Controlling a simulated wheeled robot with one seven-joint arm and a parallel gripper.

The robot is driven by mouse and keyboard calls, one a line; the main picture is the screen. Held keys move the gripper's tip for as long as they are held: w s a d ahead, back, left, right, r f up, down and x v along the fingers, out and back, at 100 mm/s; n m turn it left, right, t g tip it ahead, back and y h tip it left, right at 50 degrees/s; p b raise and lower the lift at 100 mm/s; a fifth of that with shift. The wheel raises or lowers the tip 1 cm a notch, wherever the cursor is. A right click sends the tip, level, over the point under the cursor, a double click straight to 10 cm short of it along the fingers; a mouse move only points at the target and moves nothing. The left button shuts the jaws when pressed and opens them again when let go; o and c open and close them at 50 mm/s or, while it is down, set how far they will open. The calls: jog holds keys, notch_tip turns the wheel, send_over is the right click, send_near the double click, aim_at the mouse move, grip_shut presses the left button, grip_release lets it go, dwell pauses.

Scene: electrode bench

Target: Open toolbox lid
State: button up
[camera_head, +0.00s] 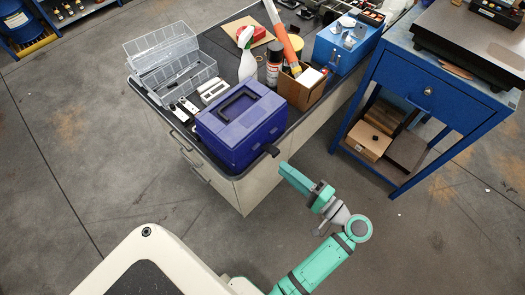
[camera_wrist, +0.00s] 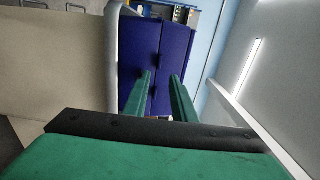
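The toolbox (camera_head: 232,140) is a dark blue-purple box at the front corner of the bench. Its lid (camera_head: 260,108) looks shut, with a dark handle on top. A small black piece (camera_head: 270,150) sticks out at its front right; I cannot tell what it is. My gripper (camera_head: 286,170) is just off the bench, in front of and a little below the toolbox's right end. In the wrist view my gripper (camera_wrist: 162,78) has two green fingers apart with nothing between them. The toolbox (camera_wrist: 150,45) fills the space ahead, with a dark seam across it.
The bench edge (camera_wrist: 113,60) runs close left of my fingers in the wrist view. A clear plastic organiser (camera_head: 175,65), spray bottle (camera_head: 247,55) and cardboard box (camera_head: 302,90) stand around the toolbox. A blue workbench (camera_head: 425,90) stands right. Floor between the benches is clear.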

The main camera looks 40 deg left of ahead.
jog(key=a, duration=1)
jog(key=shift+w+a, duration=0.3)
jog(key=shift+w, duration=0.05)
grip_shut()
dwell(1.0)
